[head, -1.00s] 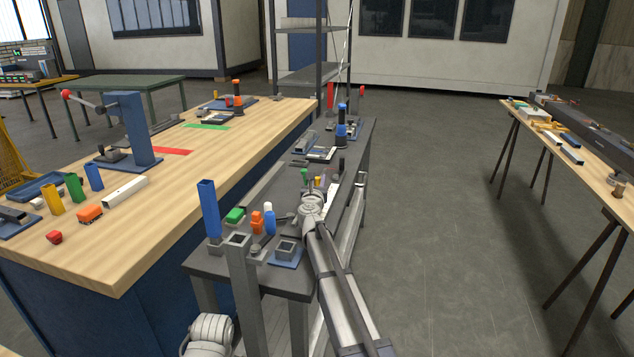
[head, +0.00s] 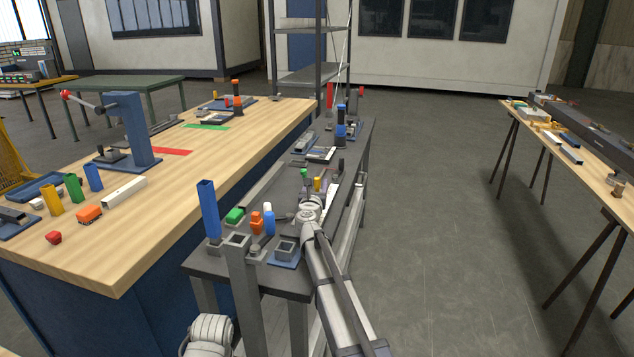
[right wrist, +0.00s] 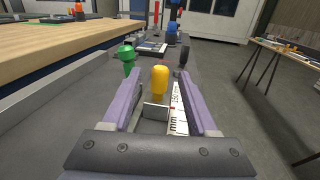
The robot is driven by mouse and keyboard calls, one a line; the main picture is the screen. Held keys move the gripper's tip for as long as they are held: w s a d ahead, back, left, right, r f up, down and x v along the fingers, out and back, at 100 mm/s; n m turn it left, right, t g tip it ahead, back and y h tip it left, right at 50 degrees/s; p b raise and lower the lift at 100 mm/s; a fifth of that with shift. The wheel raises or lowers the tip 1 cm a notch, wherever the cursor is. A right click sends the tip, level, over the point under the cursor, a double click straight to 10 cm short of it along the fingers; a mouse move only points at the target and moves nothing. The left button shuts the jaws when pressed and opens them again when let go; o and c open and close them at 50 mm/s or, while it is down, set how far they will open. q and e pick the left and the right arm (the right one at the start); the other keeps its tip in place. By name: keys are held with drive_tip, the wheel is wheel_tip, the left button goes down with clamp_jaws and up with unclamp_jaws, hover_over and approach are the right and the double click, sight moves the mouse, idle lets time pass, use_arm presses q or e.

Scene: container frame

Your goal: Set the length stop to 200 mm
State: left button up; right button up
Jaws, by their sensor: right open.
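The length stop appears to be the small grey block with an upright yellow knob (right wrist: 160,80) beside a white scale strip (right wrist: 178,118) with black marks. The yellow knob also shows small in the head view (head: 317,184). My right gripper (right wrist: 160,92) is open, with its purple fingers on either side of the yellow knob and grey block; no grip shows. In the head view my right gripper (head: 319,192) is low over the dark bench, partly hidden by its wrist. The scale's figures are too small to read surely. My left gripper is not in view.
A green knob (right wrist: 126,54) stands just left of the right gripper's left finger. A dark round-topped part (right wrist: 184,55) stands beyond the right fingertip. A blue upright post (head: 209,210) stands at the near bench end. The floor aisle right of the bench is clear.

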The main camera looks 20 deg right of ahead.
drive_tip(key=v, duration=0.4)
drive_tip(key=shift+s+a, duration=0.1)
drive_tip(key=shift+s, duration=0.2)
drive_tip(key=shift+w, duration=0.1)
